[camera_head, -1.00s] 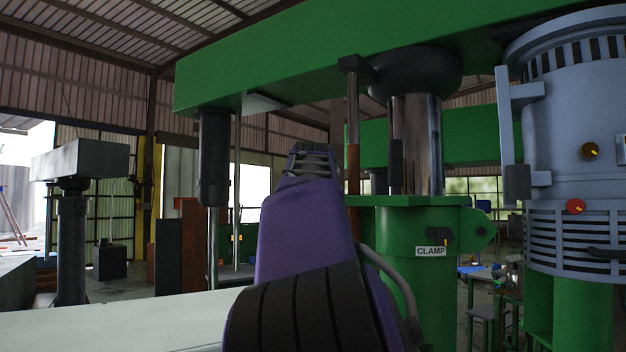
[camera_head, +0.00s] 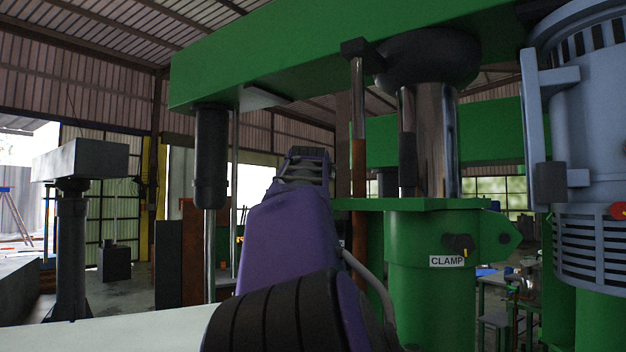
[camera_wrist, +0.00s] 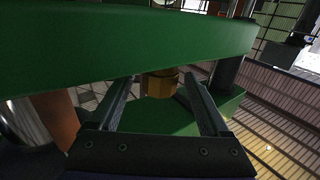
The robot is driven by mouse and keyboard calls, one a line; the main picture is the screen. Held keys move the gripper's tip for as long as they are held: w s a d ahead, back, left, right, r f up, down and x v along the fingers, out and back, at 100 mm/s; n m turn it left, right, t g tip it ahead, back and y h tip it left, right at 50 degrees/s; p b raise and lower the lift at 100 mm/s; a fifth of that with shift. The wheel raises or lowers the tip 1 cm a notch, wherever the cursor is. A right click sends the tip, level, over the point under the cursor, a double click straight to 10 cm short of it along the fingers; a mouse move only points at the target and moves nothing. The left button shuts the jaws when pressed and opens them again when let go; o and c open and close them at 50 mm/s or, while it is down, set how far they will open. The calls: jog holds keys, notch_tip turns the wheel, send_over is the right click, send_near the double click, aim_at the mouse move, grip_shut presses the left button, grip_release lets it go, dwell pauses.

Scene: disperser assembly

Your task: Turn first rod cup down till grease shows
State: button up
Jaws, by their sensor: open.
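A brass faceted cup (camera_wrist: 161,84) shows in the wrist view, just under the edge of a green machine plate (camera_wrist: 130,45). Its upper part is hidden by the plate. My gripper (camera_wrist: 158,77) is open, its two dark fingers spread to either side of the cup. I cannot tell whether the fingertips are level with the cup or short of it. No grease can be made out on it. In the head view my purple arm reaches up toward the machine, and the gripper and cup cannot be made out.
A green beam (camera_head: 300,50) spans overhead. A thick chrome column (camera_head: 437,140) and thin rod (camera_head: 357,100) stand above a green clamp housing (camera_head: 425,285) labelled CLAMP. A grey-blue motor (camera_head: 600,150) is at right. A black-sleeved post (camera_head: 210,160) hangs at left.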

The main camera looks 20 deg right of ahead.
jog(key=shift+w+d, duration=0.2)
jog(key=shift+w, duration=0.25)
grip_shut()
dwell(0.3)
